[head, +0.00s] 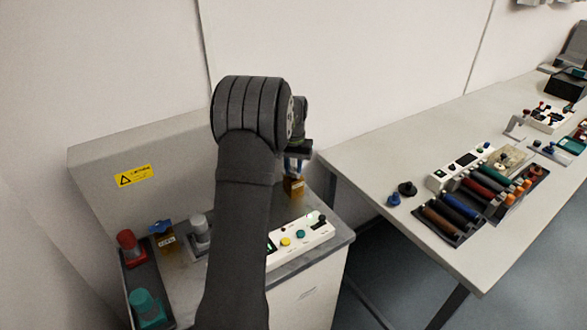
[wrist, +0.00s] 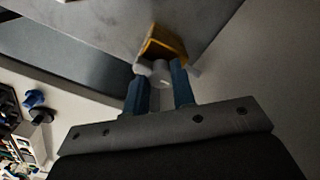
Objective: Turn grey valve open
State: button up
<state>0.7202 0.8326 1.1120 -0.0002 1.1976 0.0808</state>
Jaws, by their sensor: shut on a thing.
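The grey valve has a yellow-orange body (head: 293,187) with a small label, standing on the back right of the machine top in the head view. In the wrist view its body (wrist: 163,45) sits just beyond my fingertips, and its pale grey handle (wrist: 160,72) lies between the two blue fingers. My gripper (head: 295,168) points down over the valve in the head view, partly hidden by my arm. In the wrist view my gripper (wrist: 159,78) is shut on the grey handle. The handle's exact turn angle cannot be told.
A valve with a blue handle (head: 160,227) stands left on the machine. A white button panel (head: 303,235) lies in front of the grey valve. A table (head: 370,160) stands to the right.

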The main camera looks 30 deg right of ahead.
aim_at(293, 169)
grip_shut()
jog(key=o, duration=1)
grip_release()
notch_tip(293, 169, up, 18)
jog(key=shift+f, duration=0.25)
notch_tip(293, 169, down, 18)
jog(key=shift+r, duration=0.25)
